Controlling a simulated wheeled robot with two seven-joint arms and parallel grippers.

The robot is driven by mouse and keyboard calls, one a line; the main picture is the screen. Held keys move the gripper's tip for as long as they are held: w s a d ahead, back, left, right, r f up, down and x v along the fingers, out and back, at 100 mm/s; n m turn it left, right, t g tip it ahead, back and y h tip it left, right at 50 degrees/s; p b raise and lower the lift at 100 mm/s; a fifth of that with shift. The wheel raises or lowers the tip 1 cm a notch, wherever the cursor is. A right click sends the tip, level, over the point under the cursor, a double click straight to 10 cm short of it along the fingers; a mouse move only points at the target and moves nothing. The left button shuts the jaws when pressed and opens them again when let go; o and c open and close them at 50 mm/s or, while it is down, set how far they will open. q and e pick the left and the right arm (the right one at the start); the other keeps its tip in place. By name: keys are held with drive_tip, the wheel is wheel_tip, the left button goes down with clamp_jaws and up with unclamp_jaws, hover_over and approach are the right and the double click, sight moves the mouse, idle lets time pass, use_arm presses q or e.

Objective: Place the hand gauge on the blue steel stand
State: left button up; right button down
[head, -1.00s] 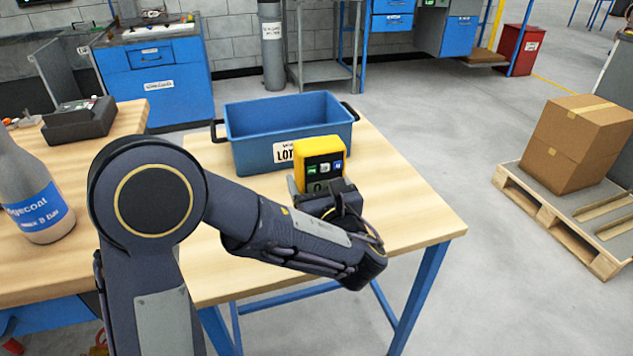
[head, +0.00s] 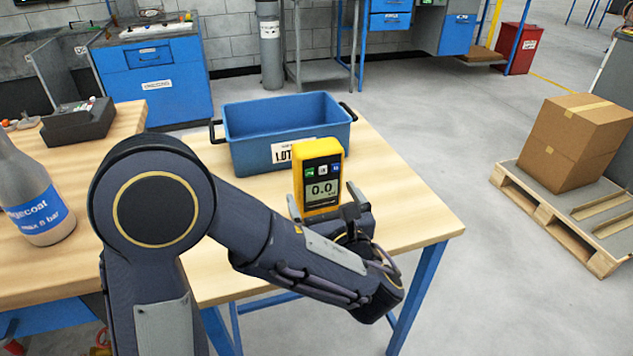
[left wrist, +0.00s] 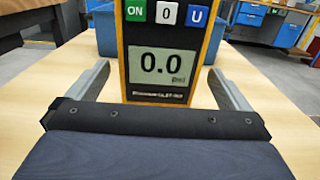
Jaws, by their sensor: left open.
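The hand gauge (head: 318,180) is a yellow and black handheld meter with a lit display reading 0.0. It stands upright on the wooden top of the blue-legged steel stand (head: 405,205), in front of the blue bin. My left gripper (head: 323,212) is open and low at the near side of the gauge. In the left wrist view, the gauge (left wrist: 162,65) rises between the two spread fingers (left wrist: 158,80), with a visible gap on each side. Its base is partly hidden by my gripper in the head view. My right gripper is out of view.
A blue bin (head: 285,125) with a white label stands behind the gauge. A wooden bench (head: 110,165) at the left holds a grey bottle (head: 35,195) and a dark device (head: 78,122). A pallet with a carton (head: 575,143) is on the floor at right.

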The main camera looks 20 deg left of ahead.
use_arm(q)
drive_tip(key=v, duration=0.6)
drive_tip(key=shift+s+d, duration=0.15)
drive_tip(key=shift+s, duration=0.05)
